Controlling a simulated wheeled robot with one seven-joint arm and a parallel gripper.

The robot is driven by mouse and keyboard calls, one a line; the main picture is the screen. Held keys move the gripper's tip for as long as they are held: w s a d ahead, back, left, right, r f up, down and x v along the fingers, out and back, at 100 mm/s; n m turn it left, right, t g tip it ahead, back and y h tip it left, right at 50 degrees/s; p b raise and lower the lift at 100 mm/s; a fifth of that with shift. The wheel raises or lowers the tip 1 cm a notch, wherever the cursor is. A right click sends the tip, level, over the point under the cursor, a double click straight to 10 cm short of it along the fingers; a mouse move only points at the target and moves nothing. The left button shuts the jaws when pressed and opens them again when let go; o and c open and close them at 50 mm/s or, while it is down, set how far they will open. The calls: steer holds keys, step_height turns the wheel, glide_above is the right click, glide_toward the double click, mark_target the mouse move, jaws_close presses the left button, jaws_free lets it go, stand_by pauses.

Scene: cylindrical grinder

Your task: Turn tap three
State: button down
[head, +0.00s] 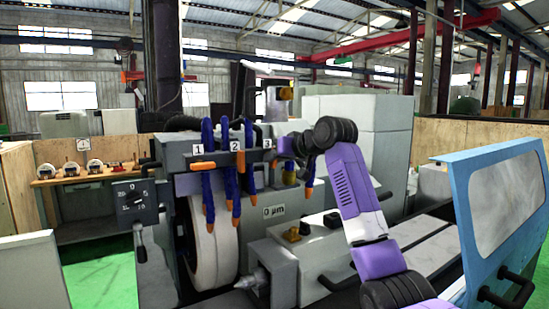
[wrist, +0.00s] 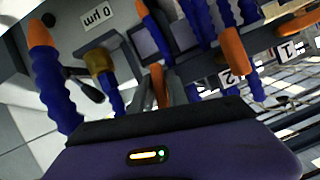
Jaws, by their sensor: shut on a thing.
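Tap three is at the label 3 (head: 267,142), the right one of three numbered taps on the grinder's hose rail. Its orange handle (wrist: 158,86) shows in the wrist view, running down to the dark edge of my gripper. Tap one's orange handle (head: 150,163) points sideways to the left.
Blue hoses with orange nozzles (head: 209,213) hang close to my gripper over the white grinding wheel (head: 212,250). A "0 µm" display sign (head: 274,211) is behind them. A control box with a dial (head: 138,203) stands left, a blue door (head: 500,205) right.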

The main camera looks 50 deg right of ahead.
steer(key=shift+f+n+g+h, duration=0.15)
steer(key=shift+n+g+h, duration=0.15)
steer(key=shift+n+h, duration=0.35)
steer(key=shift+n, duration=0.25)
steer(key=c, duration=1.4)
jaws_free()
steer(key=b+v, duration=0.2)
steer(key=v, duration=0.6)
